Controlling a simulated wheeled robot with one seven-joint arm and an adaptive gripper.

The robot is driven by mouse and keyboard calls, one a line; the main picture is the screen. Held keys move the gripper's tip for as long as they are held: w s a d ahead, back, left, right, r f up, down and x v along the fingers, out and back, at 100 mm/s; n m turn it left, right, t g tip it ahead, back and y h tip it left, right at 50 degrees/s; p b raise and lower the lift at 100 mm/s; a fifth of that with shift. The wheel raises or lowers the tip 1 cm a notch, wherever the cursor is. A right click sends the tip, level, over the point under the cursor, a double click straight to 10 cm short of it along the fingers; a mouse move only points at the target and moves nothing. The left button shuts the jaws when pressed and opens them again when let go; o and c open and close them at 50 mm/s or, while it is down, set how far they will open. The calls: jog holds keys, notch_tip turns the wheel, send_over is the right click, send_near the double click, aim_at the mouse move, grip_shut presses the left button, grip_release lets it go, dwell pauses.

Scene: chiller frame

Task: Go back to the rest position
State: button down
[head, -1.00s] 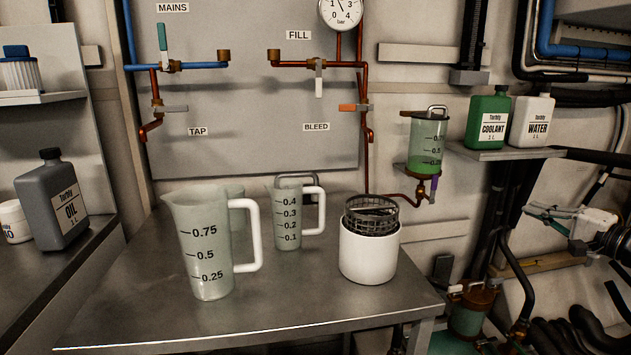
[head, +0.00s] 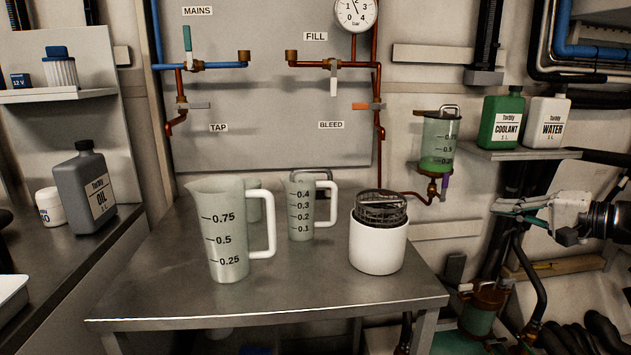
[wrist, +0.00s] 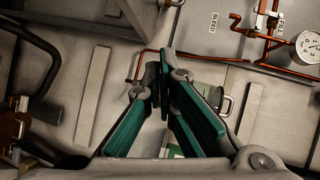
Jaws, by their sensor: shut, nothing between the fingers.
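My gripper (head: 497,206) is at the right of the head view, below the shelf with the bottles, pointing left. It is shut and empty, and touches nothing that I can see. In the wrist view its green finger pads (wrist: 172,90) meet near the middle of the picture. Behind them are the back wall and part of the green-filled vessel's handle (wrist: 226,105).
A steel table (head: 300,300) holds a large jug (head: 225,235), a smaller jug (head: 300,215) and a white pot (head: 377,250) with a wire basket. The coolant (head: 500,120) and water (head: 545,122) bottles stand on a shelf (head: 520,154) above my gripper.

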jog(key=s+a+n+g, duration=0.2)
jog(key=s+a+g, duration=0.1)
jog(key=s+a, duration=0.4)
jog(key=s+a+n+g, duration=0.2)
jog(key=s+a+g, duration=0.2)
jog(key=a, duration=0.6)
jog(key=s+a+n+g, duration=0.2)
jog(key=s+a+g, duration=0.1)
jog(key=s+a, duration=0.4)
jog(key=s+f+n+g+h, duration=0.3)
jog(key=s+h, duration=0.5)
jog(key=s, duration=1.3)
notch_tip(320, 180, up, 24)
jog(key=t+p, duration=0.4)
jog(key=p, duration=1.9)
jog(key=shift+w+d+f+h, duration=0.15)
jog(key=shift+d+f+h, duration=0.15)
jog(key=shift+d, duration=0.1)
